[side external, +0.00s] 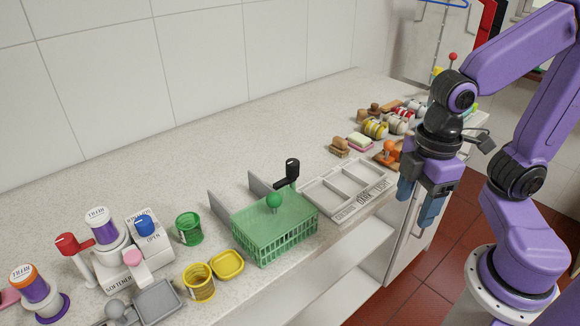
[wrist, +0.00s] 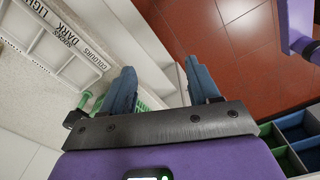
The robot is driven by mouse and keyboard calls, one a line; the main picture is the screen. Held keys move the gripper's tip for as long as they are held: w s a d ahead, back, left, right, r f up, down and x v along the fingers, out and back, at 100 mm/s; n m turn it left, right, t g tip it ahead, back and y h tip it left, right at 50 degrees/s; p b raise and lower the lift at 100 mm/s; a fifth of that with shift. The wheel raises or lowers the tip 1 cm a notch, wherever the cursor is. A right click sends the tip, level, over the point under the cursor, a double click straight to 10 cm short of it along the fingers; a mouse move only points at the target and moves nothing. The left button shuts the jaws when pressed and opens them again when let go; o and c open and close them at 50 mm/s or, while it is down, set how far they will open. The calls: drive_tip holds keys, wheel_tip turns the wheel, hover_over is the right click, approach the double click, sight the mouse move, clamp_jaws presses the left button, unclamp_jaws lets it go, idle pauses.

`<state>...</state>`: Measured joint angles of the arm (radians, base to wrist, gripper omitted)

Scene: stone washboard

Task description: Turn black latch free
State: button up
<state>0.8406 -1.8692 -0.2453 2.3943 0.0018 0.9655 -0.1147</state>
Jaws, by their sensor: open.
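The black latch (side external: 291,169) stands upright at the back right corner of a green basket (side external: 275,235) on the counter. The basket has a green lid with a green ball knob (side external: 274,200). My gripper (side external: 418,213) is open and empty, pointing down past the counter's front edge, well to the right of the latch. In the wrist view its two blue fingers (wrist: 162,85) are spread apart with nothing between them. Part of the green basket (wrist: 146,103) shows behind the left finger there.
A white sorting tray (side external: 350,190) lies right of the basket. Brushes, a soap block (side external: 360,141) and several spools (side external: 375,128) crowd the far right. Left are a green cup (side external: 189,229), yellow containers (side external: 199,282) and a white softener stand (side external: 122,250). The rear counter is clear.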

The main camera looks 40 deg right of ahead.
drive_tip(key=w+a+r+n, duration=0.1)
drive_tip(key=w+a+r, duration=0.15)
drive_tip(key=w, duration=0.45)
drive_tip(key=w+a+r+n, duration=0.1)
drive_tip(key=w+a+r, duration=0.15)
drive_tip(key=w, duration=0.55)
drive_tip(key=n, duration=0.3)
approach(292, 162)
wheel_tip(292, 162, down, 11)
drive_tip(key=shift+w+a+r, duration=0.1)
drive_tip(key=shift+r, duration=0.05)
drive_tip(key=c, duration=1)
drive_tip(key=shift+c, duration=0.2)
